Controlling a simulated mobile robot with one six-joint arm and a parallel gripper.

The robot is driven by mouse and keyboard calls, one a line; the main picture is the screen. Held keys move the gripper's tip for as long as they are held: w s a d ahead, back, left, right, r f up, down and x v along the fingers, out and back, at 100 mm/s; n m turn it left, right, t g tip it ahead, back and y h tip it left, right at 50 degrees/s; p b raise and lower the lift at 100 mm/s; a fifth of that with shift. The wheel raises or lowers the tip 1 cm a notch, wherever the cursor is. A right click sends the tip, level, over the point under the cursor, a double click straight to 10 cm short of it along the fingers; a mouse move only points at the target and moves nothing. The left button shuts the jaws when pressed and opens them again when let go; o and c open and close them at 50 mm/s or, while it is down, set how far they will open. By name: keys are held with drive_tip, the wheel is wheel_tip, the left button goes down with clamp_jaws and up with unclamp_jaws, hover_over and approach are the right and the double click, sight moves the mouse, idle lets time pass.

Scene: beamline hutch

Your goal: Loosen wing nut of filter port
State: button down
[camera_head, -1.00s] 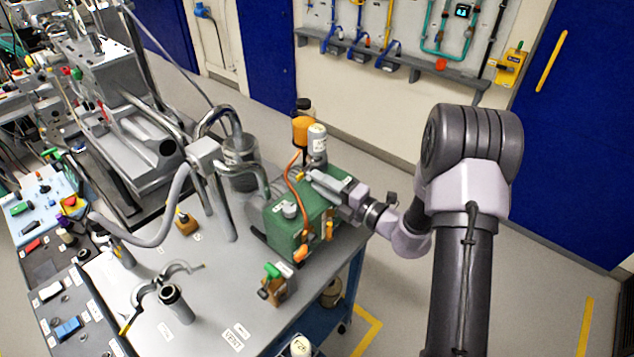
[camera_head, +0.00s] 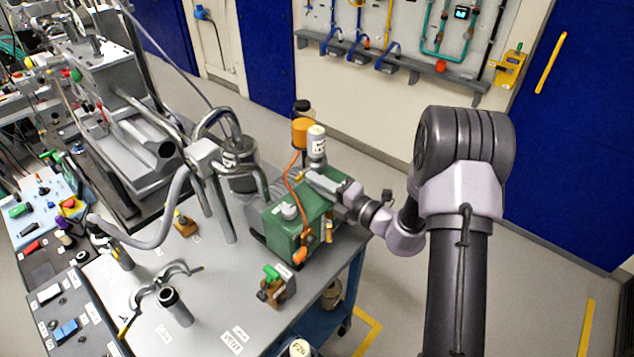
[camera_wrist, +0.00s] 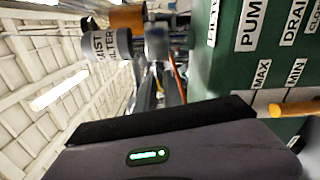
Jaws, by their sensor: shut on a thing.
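The green pump (camera_head: 283,227) stands on the grey table. The white mist filter (camera_head: 317,146) rises upright behind its top; in the wrist view its label shows at upper left (camera_wrist: 112,45). My gripper (camera_head: 314,181) reaches in from the right over the pump's top, with its tips at the foot of the filter. It is shut on a small part there, which I take to be the wing nut; the jaws hide it. In the wrist view the gripper's dark body fills the bottom, and the pump's labelled green side (camera_wrist: 230,75) is at upper right.
An orange-capped bottle (camera_head: 301,131) stands behind the filter. An orange hose (camera_head: 291,185) runs down over the pump. A small brown block with a green handle (camera_head: 277,287) stands in front. Silver pipework (camera_head: 203,160) is to the left; open floor lies to the right.

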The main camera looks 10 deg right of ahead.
drive_tip(key=n+b, duration=0.1)
drive_tip(key=n, duration=0.2)
drive_tip(key=shift+f+n, duration=0.1)
drive_tip(key=shift+n, duration=0.3)
drive_tip(key=n+b, duration=0.2)
drive_tip(key=n, duration=0.1)
drive_tip(key=shift+f+n, duration=0.1)
drive_tip(key=shift+n, duration=0.2)
drive_tip(key=n+b, duration=0.3)
drive_tip(key=n, duration=0.1)
drive_tip(key=shift+w+d, duration=0.1)
drive_tip(key=shift+n+b, duration=1)
drive_tip(key=shift+n, duration=0.6)
drive_tip(key=c, duration=1.6)
unclamp_jaws()
drive_tip(key=shift+c, duration=0.2)
